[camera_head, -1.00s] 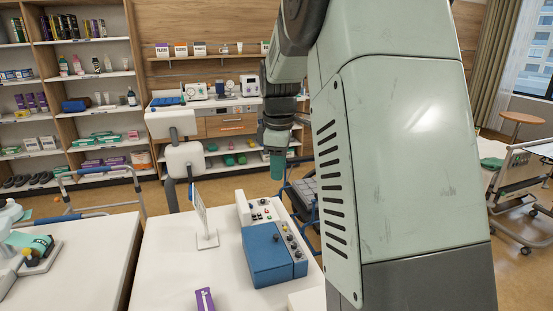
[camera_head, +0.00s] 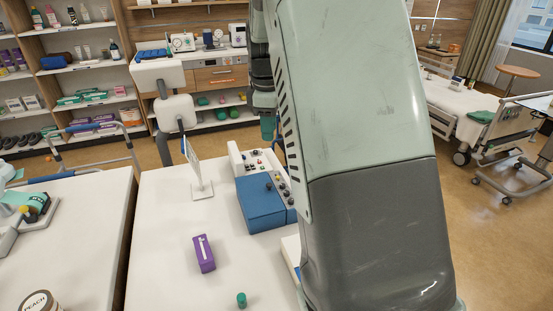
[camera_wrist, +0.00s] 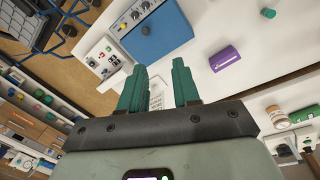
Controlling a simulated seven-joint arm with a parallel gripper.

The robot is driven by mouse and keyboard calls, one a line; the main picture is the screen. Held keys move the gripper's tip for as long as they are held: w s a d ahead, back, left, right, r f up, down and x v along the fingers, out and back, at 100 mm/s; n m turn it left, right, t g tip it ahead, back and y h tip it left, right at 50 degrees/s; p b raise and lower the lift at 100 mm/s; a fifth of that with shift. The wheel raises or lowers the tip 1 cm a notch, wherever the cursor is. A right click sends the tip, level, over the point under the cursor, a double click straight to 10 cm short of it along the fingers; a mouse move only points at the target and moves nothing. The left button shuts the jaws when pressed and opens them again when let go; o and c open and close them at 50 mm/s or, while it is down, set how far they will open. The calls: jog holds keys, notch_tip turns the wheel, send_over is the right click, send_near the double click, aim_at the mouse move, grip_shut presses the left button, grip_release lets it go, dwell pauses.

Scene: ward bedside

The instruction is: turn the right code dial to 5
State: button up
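The code dials are small dark knobs (camera_head: 280,184) on the right strip of a blue box (camera_head: 262,206) on the white table. The strip is partly hidden behind my arm in the head view. The same blue box (camera_wrist: 160,32) shows at the top of the wrist view, with its row of knobs (camera_wrist: 134,15) along its left side. The dial markings are too small to read. My gripper (camera_wrist: 158,88) has its two green fingers apart with nothing between them. In the head view my gripper (camera_head: 268,128) hangs beyond the box, above it and touching nothing.
A white panel with buttons (camera_head: 254,160) stands behind the box. A small sign stand (camera_head: 202,190) is left of it. The table's front left is clear.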

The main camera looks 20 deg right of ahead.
aim_at(280, 189)
jog(key=w+d+f+n+h, duration=0.1)
jog(key=w+d+f+n, duration=0.1)
jog(key=f, duration=0.6)
jog(key=w+d+f+n+h, duration=0.1)
jog(key=w+f+n, duration=0.1)
jog(key=f, duration=0.6)
jog(key=w+d+f+n+h, duration=0.2)
jog(key=w+f, duration=0.1)
jog(key=f, duration=0.5)
jog(key=shift+w+d+f+g, duration=0.2)
jog(key=shift+d+f+g, duration=0.1)
jog(key=shift+f+g, duration=0.1)
jog(key=shift+c, duration=0.4)
grip_shut()
